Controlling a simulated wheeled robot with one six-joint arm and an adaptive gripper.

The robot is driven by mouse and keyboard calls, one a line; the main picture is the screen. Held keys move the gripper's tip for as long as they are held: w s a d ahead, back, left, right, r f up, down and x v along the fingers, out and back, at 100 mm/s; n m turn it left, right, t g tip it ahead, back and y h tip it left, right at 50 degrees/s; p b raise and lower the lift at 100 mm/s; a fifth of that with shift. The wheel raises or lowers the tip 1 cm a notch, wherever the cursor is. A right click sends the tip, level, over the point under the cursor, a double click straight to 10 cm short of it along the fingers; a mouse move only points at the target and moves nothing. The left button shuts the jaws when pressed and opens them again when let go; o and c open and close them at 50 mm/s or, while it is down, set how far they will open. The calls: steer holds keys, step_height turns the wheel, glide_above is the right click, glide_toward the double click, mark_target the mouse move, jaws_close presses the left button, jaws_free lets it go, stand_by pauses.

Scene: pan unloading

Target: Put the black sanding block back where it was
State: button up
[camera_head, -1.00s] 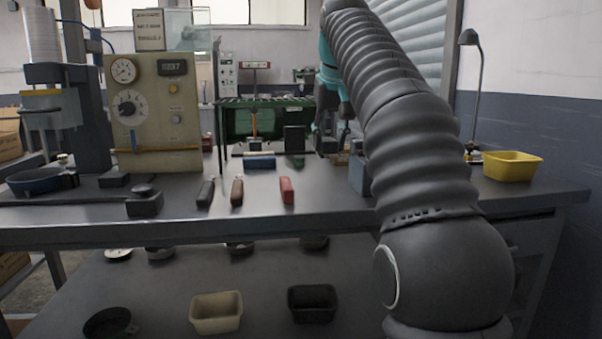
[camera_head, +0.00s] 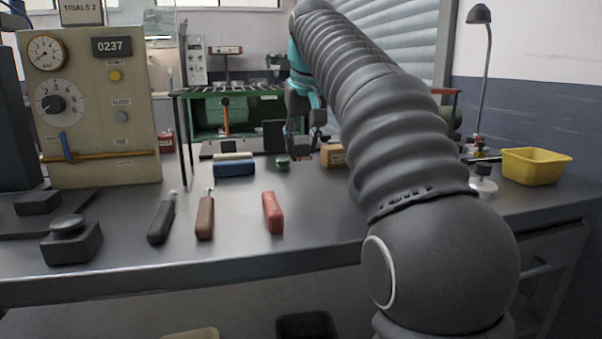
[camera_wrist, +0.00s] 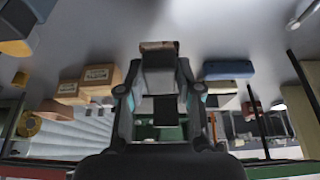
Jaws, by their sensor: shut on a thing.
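My gripper (camera_head: 304,150) is over the back of the bench, pointing down, seen small beside my arm. In the wrist view my gripper (camera_wrist: 158,60) is shut on a small block, which I take to be the black sanding block (camera_wrist: 158,46). It shows as a dark, brownish strip across the fingertips; the fingers hide most of it. In the head view I cannot make out the block clearly.
A blue block (camera_head: 234,169) and a small green object (camera_head: 283,163) are left of my gripper; a cardboard box (camera_head: 333,156) is right. Black (camera_head: 161,220), brown (camera_head: 205,216) and red (camera_head: 273,212) handled tools lie in front. A yellow bin (camera_head: 536,166) stands far right.

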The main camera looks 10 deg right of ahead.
mark_target(302, 189)
steer(key=shift+f+b, duration=0.85)
steer(key=shift+f, duration=2.3)
steer(key=shift+f, duration=0.1)
steer(key=o, duration=1.1)
steer(key=shift+p+v, duration=1.15)
steer(key=shift+v, duration=4.95)
